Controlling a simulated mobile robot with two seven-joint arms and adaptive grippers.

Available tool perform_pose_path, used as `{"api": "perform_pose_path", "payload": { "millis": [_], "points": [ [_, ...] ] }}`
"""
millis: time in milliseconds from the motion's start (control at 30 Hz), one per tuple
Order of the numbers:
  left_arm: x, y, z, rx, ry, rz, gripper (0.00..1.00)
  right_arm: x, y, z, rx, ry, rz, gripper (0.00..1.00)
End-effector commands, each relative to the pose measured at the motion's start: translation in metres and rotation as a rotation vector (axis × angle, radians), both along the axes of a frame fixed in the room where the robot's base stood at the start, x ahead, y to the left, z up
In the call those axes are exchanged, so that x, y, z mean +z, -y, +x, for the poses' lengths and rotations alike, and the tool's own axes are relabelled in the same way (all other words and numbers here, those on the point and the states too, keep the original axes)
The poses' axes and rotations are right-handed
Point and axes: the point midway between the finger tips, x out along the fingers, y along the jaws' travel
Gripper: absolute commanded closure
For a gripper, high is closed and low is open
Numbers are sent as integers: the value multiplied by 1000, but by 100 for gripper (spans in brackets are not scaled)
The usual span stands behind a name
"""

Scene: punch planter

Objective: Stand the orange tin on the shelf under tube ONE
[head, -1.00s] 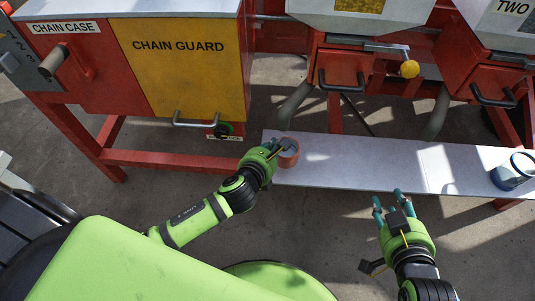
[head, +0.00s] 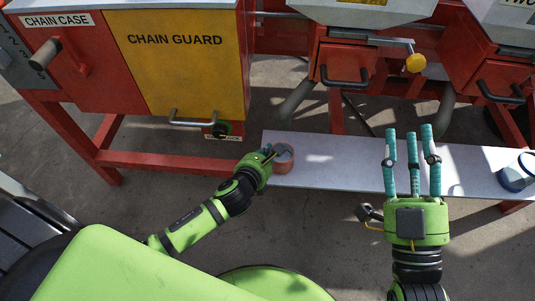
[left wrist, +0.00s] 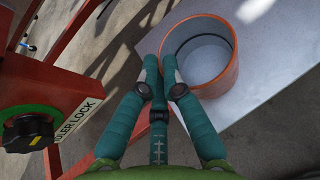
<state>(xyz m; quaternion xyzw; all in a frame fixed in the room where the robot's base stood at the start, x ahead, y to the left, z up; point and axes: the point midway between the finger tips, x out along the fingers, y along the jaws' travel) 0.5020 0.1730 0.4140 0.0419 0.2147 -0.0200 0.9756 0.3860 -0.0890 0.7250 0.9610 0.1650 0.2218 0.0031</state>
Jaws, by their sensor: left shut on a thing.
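The orange tin (head: 284,165) stands upright on the left end of the pale shelf (head: 345,172). It is open at the top and looks empty in the left wrist view (left wrist: 222,82). My left gripper (head: 268,155) is shut on the tin's near-left wall; its fingertips meet at the rim in the left wrist view (left wrist: 160,62). A grey-green tube (head: 297,98) hangs behind the shelf, just above and right of the tin. A second one (head: 441,108) hangs further right, by the hopper marked TWO. No label ONE is visible. My right gripper (head: 410,140) is open and empty, fingers spread over the shelf.
A blue-rimmed tin (head: 517,172) stands at the shelf's right end. The yellow chain guard (head: 190,65) and red frame lie behind and left. A black knob (left wrist: 28,132) shows close left of my left fingers. The middle shelf surface is bare under my right fingers.

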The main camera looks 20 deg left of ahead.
Motion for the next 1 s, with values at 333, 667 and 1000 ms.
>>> {"api": "perform_pose_path", "payload": {
  "millis": [333, 667, 1000],
  "points": [
    [-3, 0, 0, 1, 1, 0, 100, 15, -2, -9, 15, 83, 24, 60],
    [-6, 0, 0, 1, -1, 0, 68, 17, -2, -11, 17, 94, 28, 60],
    [-3, 0, 0, 1, 0, 0, 68, 16, -2, -10, 17, 87, 26, 60]
  ]
}}
